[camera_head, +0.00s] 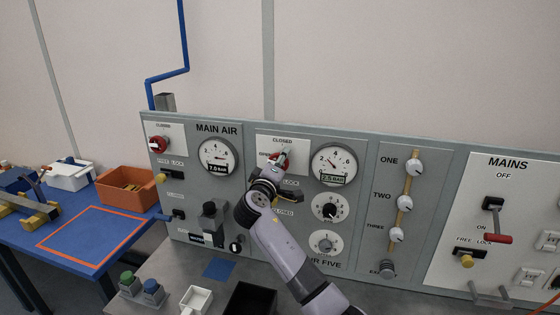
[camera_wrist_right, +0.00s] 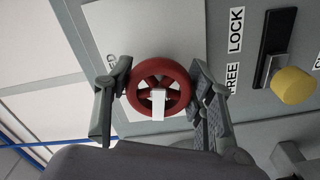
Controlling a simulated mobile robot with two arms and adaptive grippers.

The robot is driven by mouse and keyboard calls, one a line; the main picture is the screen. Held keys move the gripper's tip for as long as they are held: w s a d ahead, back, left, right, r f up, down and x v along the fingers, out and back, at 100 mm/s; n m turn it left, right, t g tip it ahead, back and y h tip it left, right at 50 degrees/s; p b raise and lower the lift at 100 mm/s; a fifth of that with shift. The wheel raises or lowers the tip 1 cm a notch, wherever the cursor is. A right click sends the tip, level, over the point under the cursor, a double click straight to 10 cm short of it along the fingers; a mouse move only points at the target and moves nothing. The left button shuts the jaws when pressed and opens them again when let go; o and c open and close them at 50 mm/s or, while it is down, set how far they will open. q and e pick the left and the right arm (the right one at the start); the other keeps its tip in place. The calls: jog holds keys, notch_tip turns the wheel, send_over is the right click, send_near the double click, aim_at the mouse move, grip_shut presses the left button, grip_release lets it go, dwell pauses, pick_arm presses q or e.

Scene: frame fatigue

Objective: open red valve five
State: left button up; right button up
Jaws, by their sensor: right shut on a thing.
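The red valve wheel on the middle panel shows under a CLOSED label in the head view (camera_head: 282,159), partly hidden by my gripper. In the right wrist view the red wheel (camera_wrist_right: 181,92) faces me, with a white block at its lower rim. My right gripper (camera_head: 272,175) is at this wheel. The wrist view shows its fingers on the left and right of the rim, shut on the wheel (camera_wrist_right: 159,72). The panel lettering, partly covered by my arm, ends in "FIVE". My left gripper is not in view.
Another red valve (camera_head: 159,144) sits on the MAIN AIR panel at left. A gauge (camera_head: 333,163) is right of the held wheel. A yellow-knobbed lock slider (camera_wrist_right: 293,85) lies near the wheel. A switch with a red handle (camera_head: 497,238) is at right.

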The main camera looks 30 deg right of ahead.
jog(key=shift+n+p, duration=0.45)
jog(key=shift+n, duration=0.75)
jog(key=o, duration=1.2)
jog(key=shift+s+a, duration=0.1)
jog(key=shift+a, duration=0.05)
jog(key=v, duration=1.1)
jog(key=shift+s+a, duration=0.25)
